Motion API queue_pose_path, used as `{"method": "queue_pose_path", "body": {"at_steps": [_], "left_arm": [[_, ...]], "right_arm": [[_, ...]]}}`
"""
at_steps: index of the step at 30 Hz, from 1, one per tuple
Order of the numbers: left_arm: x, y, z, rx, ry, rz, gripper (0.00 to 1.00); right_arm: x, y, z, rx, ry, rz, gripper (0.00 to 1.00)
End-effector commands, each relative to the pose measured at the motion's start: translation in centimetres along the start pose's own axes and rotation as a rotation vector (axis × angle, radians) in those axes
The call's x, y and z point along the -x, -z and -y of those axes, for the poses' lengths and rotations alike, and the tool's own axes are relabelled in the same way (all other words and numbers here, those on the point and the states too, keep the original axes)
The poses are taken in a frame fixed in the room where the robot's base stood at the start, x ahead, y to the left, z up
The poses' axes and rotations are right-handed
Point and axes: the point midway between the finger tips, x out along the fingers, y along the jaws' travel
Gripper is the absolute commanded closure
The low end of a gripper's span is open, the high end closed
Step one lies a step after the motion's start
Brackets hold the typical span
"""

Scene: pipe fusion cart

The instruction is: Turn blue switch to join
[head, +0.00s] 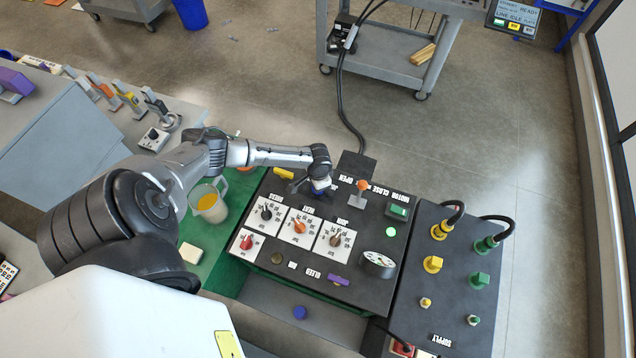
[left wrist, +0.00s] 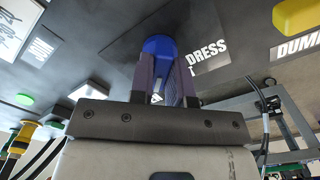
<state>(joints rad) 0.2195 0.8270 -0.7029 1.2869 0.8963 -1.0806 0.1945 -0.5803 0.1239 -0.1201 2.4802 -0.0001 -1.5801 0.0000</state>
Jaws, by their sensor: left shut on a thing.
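The blue switch (left wrist: 160,46) sits on the dark panel (head: 352,297), in the left wrist view between the two purple-grey fingers of my left gripper (left wrist: 167,75). The fingers are shut around it. A small white mark shows between the fingers; the label the switch points to cannot be read. In the head view my left gripper (head: 321,186) is at the panel's back edge and covers most of the blue switch. My right gripper is not in view.
An orange-topped lever (head: 361,188) and a green switch (head: 398,211) stand right of my left gripper. A yellow block (head: 284,173) lies close on its left. A jug (head: 208,203) stands beside the panel. A supply panel (head: 438,302) with hoses is at the right.

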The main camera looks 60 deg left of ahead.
Motion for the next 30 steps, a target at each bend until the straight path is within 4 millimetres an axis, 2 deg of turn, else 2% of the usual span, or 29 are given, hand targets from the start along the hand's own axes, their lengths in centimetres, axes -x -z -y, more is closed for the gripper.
{"method": "queue_pose_path", "body": {"at_steps": [9,25,26,30], "left_arm": [[0.07,0.06,-0.01,-0.103,0.0,-0.001,1.0],[0.04,0.07,-0.03,-0.123,0.0,-0.001,1.0],[0.04,0.07,-0.03,-0.123,0.0,-0.002,0.81],[0.03,0.06,-0.03,-0.122,0.0,-0.001,0.68]], "right_arm": [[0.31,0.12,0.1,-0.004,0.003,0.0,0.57],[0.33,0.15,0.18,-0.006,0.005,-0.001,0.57],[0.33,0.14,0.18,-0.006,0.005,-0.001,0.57],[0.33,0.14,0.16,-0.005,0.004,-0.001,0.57]]}}
